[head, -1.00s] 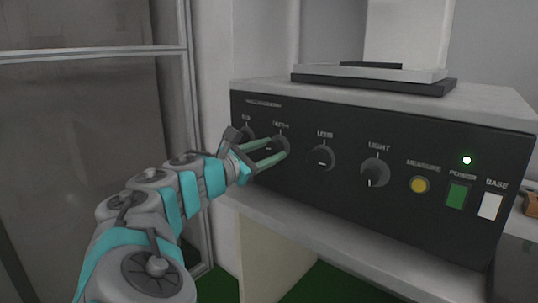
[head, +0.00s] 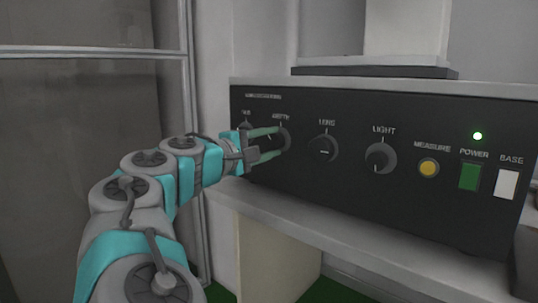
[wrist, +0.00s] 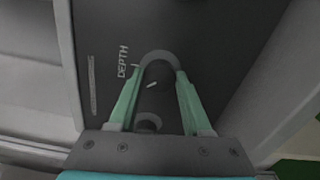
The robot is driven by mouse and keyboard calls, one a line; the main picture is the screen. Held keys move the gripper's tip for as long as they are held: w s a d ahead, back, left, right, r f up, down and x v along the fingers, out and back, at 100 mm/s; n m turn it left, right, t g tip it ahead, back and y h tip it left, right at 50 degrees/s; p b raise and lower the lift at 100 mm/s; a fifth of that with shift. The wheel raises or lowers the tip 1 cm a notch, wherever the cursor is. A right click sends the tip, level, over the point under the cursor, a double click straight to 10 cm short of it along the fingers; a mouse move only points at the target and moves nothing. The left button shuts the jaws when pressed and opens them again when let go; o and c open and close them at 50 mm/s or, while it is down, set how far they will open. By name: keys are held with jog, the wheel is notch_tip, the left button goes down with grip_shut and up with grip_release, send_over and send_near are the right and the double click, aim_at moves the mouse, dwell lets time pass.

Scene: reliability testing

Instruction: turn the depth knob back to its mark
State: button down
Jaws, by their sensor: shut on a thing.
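The round dark depth knob (head: 285,139) is on the black front panel, under its DEPTH label, in the head view. My gripper (head: 278,142) reaches it from the left, with its green fingers shut on either side of it. In the wrist view my gripper (wrist: 161,75) holds the depth knob (wrist: 159,72) between its fingertips. A short white line (wrist: 152,85) shows on the knob face, slanted. The small white mark (wrist: 135,66) is on the panel beside the DEPTH label (wrist: 123,62). The line does not clearly meet the mark.
To the right on the panel (head: 350,210) are the lens knob (head: 323,148), light knob (head: 380,156), yellow measure button (head: 428,168), green power switch (head: 470,177) and white base switch (head: 507,184). Another knob (head: 245,132) sits close left, partly hidden by my gripper.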

jog(key=m+b, duration=0.2)
jog(key=m, duration=0.1)
jog(key=m+b, duration=0.1)
jog(key=shift+f+m+b, duration=0.3)
jog(key=shift+b, duration=0.05)
jog(key=shift+r+m+b, duration=0.15)
jog(key=shift+m+b, duration=1.15)
jog(key=shift+m, duration=0.4)
jog(key=shift+c, duration=1.7)
grip_release()
jog(key=shift+r, duration=0.1)
jog(key=v, duration=0.7)
jog(key=shift+s+a+p, duration=0.25)
jog(key=shift+s+p, duration=0.05)
jog(key=shift+s, duration=0.05)
